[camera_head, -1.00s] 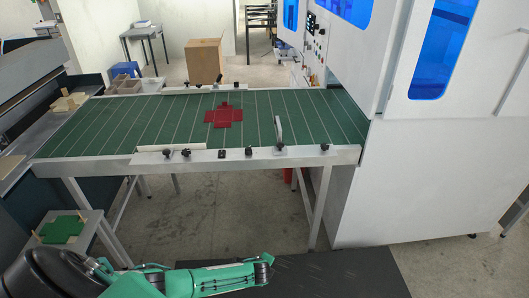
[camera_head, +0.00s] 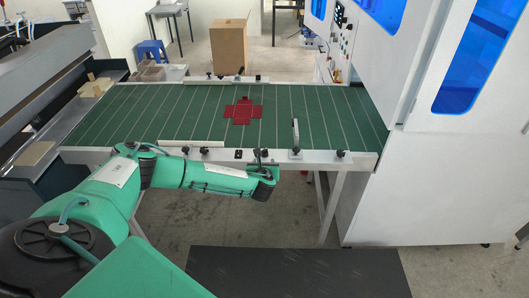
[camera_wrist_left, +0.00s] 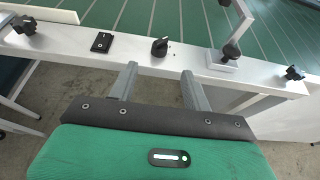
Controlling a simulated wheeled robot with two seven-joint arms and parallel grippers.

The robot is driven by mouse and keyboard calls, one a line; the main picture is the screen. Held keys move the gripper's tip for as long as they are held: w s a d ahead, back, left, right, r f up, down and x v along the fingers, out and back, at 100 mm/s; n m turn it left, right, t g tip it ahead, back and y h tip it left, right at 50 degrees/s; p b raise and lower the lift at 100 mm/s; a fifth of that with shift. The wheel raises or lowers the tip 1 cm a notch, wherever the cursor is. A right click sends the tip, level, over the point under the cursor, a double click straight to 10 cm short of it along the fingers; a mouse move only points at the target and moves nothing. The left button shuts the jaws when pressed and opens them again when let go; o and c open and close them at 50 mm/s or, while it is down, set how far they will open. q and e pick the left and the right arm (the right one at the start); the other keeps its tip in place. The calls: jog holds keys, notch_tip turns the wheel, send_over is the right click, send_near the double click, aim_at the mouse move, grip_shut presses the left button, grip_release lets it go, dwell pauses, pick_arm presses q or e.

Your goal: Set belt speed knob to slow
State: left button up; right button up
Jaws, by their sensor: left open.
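The belt speed knob (camera_wrist_left: 159,47) is a small black knob with a pointer and small marks beside it. It sits on the pale front rail (camera_wrist_left: 72,44) of the conveyor. Its pointer setting is too small to read. In the head view the knob (camera_head: 265,153) shows at the rail, close beyond the end of my left arm. My left gripper (camera_wrist_left: 160,70) is open and empty, with its two grey fingers just short of the knob, one to each side of its line. The fingers look apart from the knob. My right gripper is not in view.
A black switch plate (camera_wrist_left: 102,42) is left of the knob, and a clamp knob on a guide post (camera_wrist_left: 231,50) is to its right. A red flat box blank (camera_head: 242,112) lies on the green belt (camera_head: 190,115). The white machine (camera_head: 430,185) stands at the right.

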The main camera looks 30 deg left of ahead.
aim_at(264, 152)
pick_arm(q)
jog(key=p+x, duration=0.1)
jog(key=x, duration=0.8)
jog(key=shift+w+f, duration=0.1)
jog(key=shift+f, duration=0.05)
jog(key=shift+x, duration=0.95)
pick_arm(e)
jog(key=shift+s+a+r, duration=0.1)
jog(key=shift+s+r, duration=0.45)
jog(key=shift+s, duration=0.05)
pick_arm(q)
jog(key=shift+c, duration=0.2)
jog(key=c, duration=0.9)
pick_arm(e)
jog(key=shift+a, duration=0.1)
